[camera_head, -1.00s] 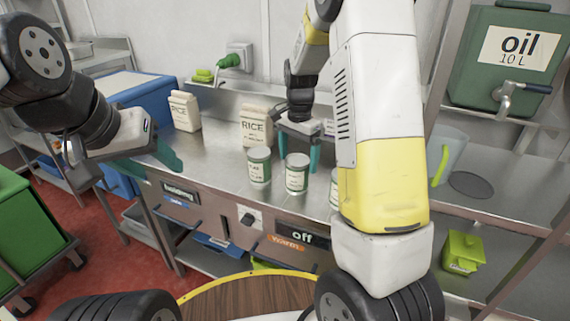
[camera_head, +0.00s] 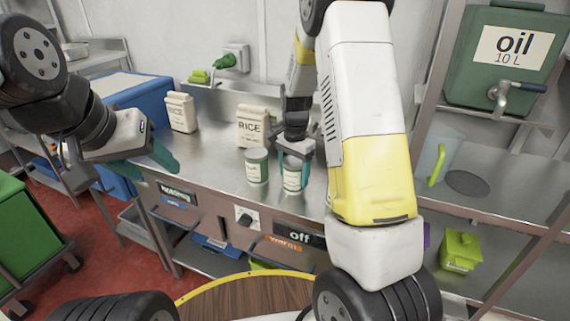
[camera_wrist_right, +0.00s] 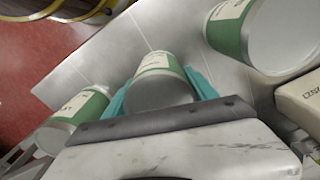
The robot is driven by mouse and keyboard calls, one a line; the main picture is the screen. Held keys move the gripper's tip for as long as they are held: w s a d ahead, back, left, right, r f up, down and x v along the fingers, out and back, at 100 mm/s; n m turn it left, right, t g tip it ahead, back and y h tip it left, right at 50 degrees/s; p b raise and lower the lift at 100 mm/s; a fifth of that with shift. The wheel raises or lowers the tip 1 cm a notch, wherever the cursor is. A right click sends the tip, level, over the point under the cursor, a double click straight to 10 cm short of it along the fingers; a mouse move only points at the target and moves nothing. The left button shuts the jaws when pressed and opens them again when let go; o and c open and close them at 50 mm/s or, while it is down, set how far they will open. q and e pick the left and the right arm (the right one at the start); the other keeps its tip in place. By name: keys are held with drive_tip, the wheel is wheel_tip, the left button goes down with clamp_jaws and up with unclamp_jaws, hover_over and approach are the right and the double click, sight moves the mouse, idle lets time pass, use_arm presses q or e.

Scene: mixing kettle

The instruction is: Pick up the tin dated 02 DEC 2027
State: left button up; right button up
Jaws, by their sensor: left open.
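Two green-and-white tins stand on the steel counter in the head view: a left tin (camera_head: 257,170) and a middle tin (camera_head: 292,180). The wrist view shows the middle tin (camera_wrist_right: 160,72) between the teal fingers of my right gripper (camera_wrist_right: 160,90), with a tin on each side, one left (camera_wrist_right: 75,115) and one right (camera_wrist_right: 240,32). My right gripper (camera_head: 294,168) points down around the middle tin; whether its fingers press on it I cannot tell. No date is readable on any tin. My left gripper (camera_head: 122,167) is open and empty left of the tins.
Rice bags (camera_head: 181,112) and (camera_head: 252,126) stand behind the tins. A blue box (camera_head: 135,92) is at the back left. My right arm hides part of the counter. A clear jug (camera_head: 440,155) and green oil container (camera_head: 475,55) are at the right.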

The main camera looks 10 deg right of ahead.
drive_tip(key=c, duration=0.7)
drive_tip(key=shift+r, duration=0.15)
